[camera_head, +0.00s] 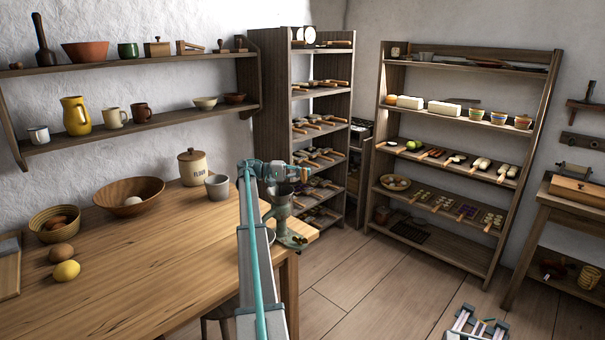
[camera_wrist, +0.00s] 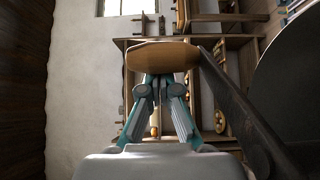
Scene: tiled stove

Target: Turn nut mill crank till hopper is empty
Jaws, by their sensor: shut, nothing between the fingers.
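The nut mill (camera_head: 279,205) is a grey-green metal mill at the right corner of the wooden table (camera_head: 150,275). My gripper (camera_head: 294,171) is just above it, partly hiding its top. In the wrist view, the wooden crank handle (camera_wrist: 162,57) lies across the tips of my gripper (camera_wrist: 160,82), and the dark crank arm (camera_wrist: 240,110) runs down to the right. The fingers are shut with nothing between them. The handle is at the fingertips, not gripped; I cannot tell whether they touch. The hopper's contents cannot be made out.
A grey cup (camera_head: 217,187) and a flour canister (camera_head: 193,167) stand left of the mill. A wooden bowl (camera_head: 112,204) and a lemon (camera_head: 66,271) are farther left. A tall shelf (camera_head: 272,100) stands behind the mill. The table's front middle is clear.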

